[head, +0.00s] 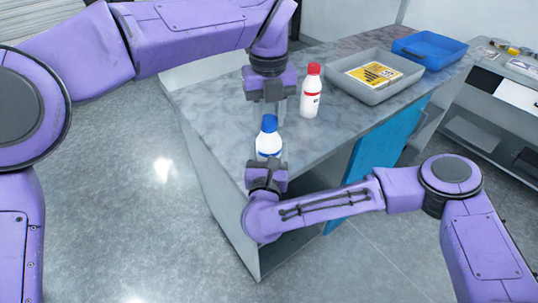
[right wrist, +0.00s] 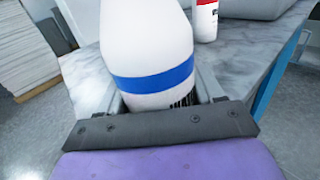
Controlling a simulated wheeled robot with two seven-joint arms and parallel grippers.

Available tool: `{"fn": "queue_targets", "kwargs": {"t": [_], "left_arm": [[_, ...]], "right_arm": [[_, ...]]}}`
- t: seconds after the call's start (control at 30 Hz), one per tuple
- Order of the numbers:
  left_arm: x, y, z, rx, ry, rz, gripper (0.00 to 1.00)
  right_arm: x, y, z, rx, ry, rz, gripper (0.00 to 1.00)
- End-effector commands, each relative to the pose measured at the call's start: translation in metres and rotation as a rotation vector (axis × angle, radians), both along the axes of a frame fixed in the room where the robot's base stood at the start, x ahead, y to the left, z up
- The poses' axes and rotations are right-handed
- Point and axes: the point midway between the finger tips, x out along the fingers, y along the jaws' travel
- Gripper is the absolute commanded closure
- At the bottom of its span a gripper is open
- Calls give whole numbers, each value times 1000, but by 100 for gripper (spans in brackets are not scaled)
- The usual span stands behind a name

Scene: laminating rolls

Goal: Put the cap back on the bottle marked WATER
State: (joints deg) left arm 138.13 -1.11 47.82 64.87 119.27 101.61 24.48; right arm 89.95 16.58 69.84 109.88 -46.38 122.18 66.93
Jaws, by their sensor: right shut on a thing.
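A white bottle (head: 268,146) with a blue band stands near the counter's front corner. A blue cap (head: 269,123) shows at its top in the head view; I cannot tell how firmly it sits. My right gripper (head: 268,164) is shut around the bottle's lower part. In the right wrist view the bottle (right wrist: 150,50) fills the middle; its dark lettering is partly hidden by my gripper and I cannot read it. My left gripper (head: 270,108) points down just above and behind the blue cap; its finger gap is unclear.
A second white bottle (head: 310,103) with a red cap (head: 314,69) stands behind on the counter (head: 215,100). A grey tray (head: 372,96) with a yellow label card (head: 373,75) and a blue tray (head: 430,48) lie at back right. The counter's left part is clear.

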Motion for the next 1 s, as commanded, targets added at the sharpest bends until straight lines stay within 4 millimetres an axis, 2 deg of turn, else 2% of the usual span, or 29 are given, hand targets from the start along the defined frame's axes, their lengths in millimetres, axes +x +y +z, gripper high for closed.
{"fn": "queue_targets", "kwargs": {"t": [0.13,0.17,0.23,0.5,0.63,0.77,1.0], "left_arm": [[0,0,0,-1,0,0,98],[0,0,0,-1,0,0,55],[0,0,0,-1,0,0,33],[0,0,0,-1,0,0,32],[0,0,10,-2,-2,0,32],[1,-1,35,-3,-5,1,32],[1,-1,92,-1,-4,2,32]], "right_arm": [[0,0,0,-1,0,0,100],[0,0,0,-1,0,0,100],[0,0,0,-1,0,0,100],[0,0,0,-1,0,0,100],[0,0,0,-1,0,0,100],[0,0,0,-1,0,-1,100],[0,0,0,-1,0,0,100]]}}
